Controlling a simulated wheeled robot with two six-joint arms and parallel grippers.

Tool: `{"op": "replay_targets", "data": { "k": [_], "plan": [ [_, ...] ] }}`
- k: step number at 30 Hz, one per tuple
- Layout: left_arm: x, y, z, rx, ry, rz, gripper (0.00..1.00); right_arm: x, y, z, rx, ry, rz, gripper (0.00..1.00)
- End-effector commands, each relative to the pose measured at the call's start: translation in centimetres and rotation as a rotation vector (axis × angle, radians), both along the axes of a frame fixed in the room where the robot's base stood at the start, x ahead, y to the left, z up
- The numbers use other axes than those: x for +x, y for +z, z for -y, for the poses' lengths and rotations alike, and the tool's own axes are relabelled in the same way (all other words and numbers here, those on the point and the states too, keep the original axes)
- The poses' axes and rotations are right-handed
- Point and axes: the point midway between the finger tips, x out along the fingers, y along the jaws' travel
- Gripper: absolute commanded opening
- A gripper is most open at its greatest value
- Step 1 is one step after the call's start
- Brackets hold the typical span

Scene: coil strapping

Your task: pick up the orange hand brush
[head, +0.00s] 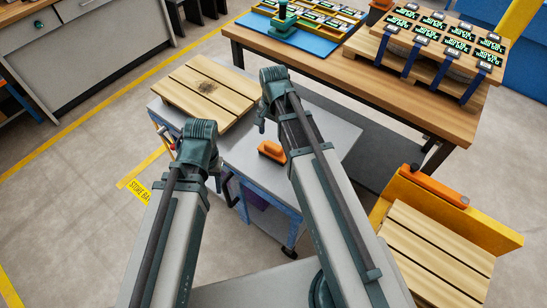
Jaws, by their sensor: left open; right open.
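The orange hand brush (271,151) lies on the grey top of a blue-framed cart (335,133), between my two arms. My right forearm passes close along its right side in the picture. My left gripper (198,160) is open at the cart's front left edge, left of the brush and apart from it. My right gripper (265,114) is open above the cart, up the picture from the brush and apart from it. The fingers of both grippers are partly hidden by their own wrists.
A slatted wooden pallet (180,98) with a dark smudge covers the cart's left part. Behind stands a wooden workbench (400,99) with a blue mat and strapped coils with labels. At right, a yellow frame (480,224) holds another pallet and an orange cylinder (437,186).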

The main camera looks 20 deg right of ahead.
Motion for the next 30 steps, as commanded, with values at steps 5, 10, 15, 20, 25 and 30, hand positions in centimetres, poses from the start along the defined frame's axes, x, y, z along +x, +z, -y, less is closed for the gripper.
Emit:
{"op": "replay_targets", "data": {
  "k": [5, 10, 15, 20, 25, 30],
  "plan": [
    [0.0, -0.3, 0.0, 0.000, 0.000, 0.000, 0.50, 0.0, -0.3, 0.0, 0.000, 0.000, 0.000, 1.00],
    [0.0, -1.0, 0.0, 0.000, 0.000, 0.000, 0.50, 0.1, -1.0, 0.0, 0.000, 0.000, 0.000, 1.00],
    [0.0, -2.9, 0.0, 0.000, 0.000, 0.000, 0.50, 0.3, -3.0, 0.1, 0.000, 0.000, 0.000, 1.00],
    [0.0, -5.0, 0.0, 0.000, 0.000, 0.000, 0.50, 0.3, -5.0, 0.1, 0.000, 0.000, 0.000, 1.00],
    [0.0, -5.6, 0.0, 0.000, 0.000, 0.000, 0.50, 0.3, -5.6, 0.1, 0.000, 0.000, 0.000, 1.00],
    [0.0, -5.4, 0.0, 0.000, 0.000, 0.000, 0.50, 0.3, -5.4, 0.1, 0.000, 0.000, 0.000, 1.00]
  ]
}}
